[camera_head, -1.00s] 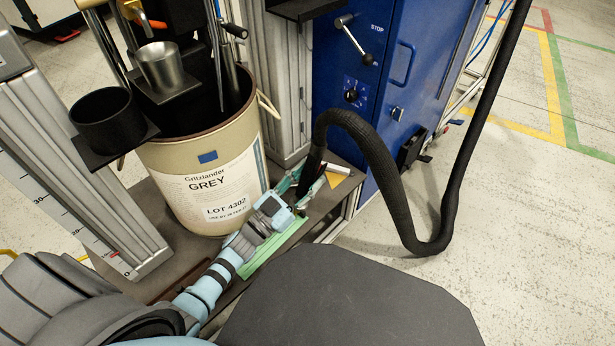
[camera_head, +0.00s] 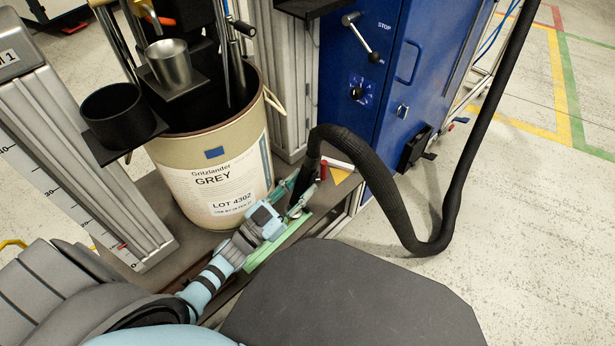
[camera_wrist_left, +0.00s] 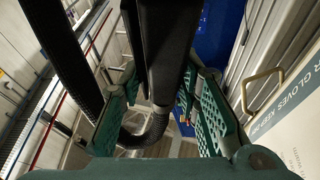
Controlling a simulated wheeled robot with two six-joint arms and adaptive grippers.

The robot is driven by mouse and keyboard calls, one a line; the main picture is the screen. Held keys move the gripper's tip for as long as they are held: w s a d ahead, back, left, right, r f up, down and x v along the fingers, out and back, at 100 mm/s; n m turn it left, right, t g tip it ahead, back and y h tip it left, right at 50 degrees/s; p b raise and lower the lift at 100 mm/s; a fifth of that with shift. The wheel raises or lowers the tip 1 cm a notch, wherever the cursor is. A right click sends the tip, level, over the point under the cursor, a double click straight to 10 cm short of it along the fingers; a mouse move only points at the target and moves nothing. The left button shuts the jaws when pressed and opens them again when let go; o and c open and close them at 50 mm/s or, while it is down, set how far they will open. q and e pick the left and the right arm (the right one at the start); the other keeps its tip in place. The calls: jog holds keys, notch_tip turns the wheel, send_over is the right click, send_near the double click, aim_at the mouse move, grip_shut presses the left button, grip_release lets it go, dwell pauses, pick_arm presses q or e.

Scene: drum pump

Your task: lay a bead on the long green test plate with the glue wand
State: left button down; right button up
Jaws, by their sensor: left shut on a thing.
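My left gripper (camera_head: 297,198) is shut on the glue wand (camera_head: 307,182), a black tool with a thick black hose on its top. The wand stands roughly upright between the fingers; in the left wrist view the black wand (camera_wrist_left: 168,60) fills the space between the green fingers. The long green test plate (camera_head: 272,247) lies on the dark bench, partly under my left arm and gripper. The wand's tip is hidden, so I cannot tell if it touches the plate. No bead can be made out. My right gripper is not in view.
A beige drum (camera_head: 215,185) labelled GREY stands just left of the plate. The blue cabinet (camera_head: 385,75) is behind on the right. The hose (camera_head: 385,185) loops down to the right. A red object (camera_head: 323,170) and a yellow triangle (camera_head: 341,176) are near the bench's far end.

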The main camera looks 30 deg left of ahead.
pick_arm(q)
jog(key=s+a+p, duration=0.3)
jog(key=s+a, duration=0.1)
jog(key=s, duration=0.9)
jog(key=shift+s, duration=0.25)
jog(key=c, duration=1.8)
grip_release()
jog(key=shift+s, duration=0.3)
jog(key=shift+s+a, duration=0.1)
jog(key=shift+s, duration=0.05)
jog(key=shift+c, duration=0.4)
jog(key=shift+o, duration=1.1)
jog(key=shift+r, duration=0.15)
jog(key=shift+c, duration=1.1)
notch_tip(320, 180, up, 7)
jog(key=p, duration=0.7)
